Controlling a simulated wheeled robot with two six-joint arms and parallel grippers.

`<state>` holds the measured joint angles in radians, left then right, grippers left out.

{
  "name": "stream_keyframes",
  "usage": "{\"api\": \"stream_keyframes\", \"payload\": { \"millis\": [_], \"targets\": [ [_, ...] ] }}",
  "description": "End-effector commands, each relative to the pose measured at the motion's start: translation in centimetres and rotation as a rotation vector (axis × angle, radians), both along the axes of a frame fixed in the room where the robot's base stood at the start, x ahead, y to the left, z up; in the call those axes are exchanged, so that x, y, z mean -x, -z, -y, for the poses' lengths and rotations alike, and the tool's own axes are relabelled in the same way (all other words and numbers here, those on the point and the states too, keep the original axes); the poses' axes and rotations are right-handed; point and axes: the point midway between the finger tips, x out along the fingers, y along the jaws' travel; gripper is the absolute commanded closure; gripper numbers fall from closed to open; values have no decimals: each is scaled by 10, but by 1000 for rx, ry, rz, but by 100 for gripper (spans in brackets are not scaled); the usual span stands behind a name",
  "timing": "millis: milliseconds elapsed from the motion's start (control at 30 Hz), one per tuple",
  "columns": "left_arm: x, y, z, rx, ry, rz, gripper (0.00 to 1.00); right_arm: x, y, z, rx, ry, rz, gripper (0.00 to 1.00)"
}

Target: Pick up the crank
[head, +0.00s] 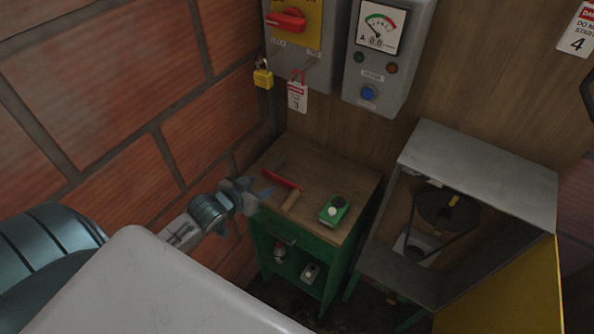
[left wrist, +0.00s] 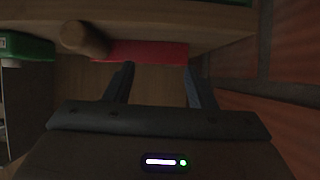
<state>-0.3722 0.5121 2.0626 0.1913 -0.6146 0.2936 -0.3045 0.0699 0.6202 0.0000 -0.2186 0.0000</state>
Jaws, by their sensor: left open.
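The crank (head: 283,181) lies on the wooden top of a small green bench, close to the brick wall. It has a red arm and a short wooden grip (head: 290,201). My left gripper (head: 264,193) is at the bench's left edge, just beside the crank, open and empty. In the left wrist view the crank's red arm (left wrist: 150,51) shows beyond the finger tips, with the round wooden grip (left wrist: 84,38) to its left. The two fingers (left wrist: 158,80) are spread apart with nothing between them. I cannot tell whether they touch the crank. My right gripper is not in view.
A green box (head: 335,210) with a dark and a white disc sits right of the crank on the bench (head: 330,180). Brick wall (head: 90,90) stands close on the left. A metal cabinet (head: 490,165) with an open yellow door (head: 510,295) stands to the right.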

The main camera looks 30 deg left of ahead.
Motion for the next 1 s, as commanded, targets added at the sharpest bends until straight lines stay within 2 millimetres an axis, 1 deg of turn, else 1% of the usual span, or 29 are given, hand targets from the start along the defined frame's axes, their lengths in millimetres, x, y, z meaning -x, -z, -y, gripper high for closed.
{"api": "stream_keyframes", "payload": {
  "millis": [100, 200, 300, 367, 500, 667, 800, 867, 1000],
  "targets": [
    [-14, -4, -12, 15, 7, 56, 50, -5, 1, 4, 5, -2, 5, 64],
    [-23, -10, -19, 27, 12, 96, 50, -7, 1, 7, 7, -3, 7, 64],
    [-30, -13, -24, 36, 15, 123, 50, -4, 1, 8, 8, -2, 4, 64],
    [-35, -13, -25, 42, 14, 131, 50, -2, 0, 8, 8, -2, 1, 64],
    [-55, -6, -24, 45, 12, 134, 50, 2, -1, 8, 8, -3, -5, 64],
    [-75, 3, -22, 44, 13, 132, 50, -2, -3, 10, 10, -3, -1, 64],
    [-83, 7, -21, 41, 15, 131, 50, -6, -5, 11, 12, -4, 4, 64],
    [-86, 8, -20, 42, 15, 131, 50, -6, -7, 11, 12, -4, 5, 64],
    [-102, 13, -18, 45, 13, 129, 50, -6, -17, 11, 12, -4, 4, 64]
  ]
}}
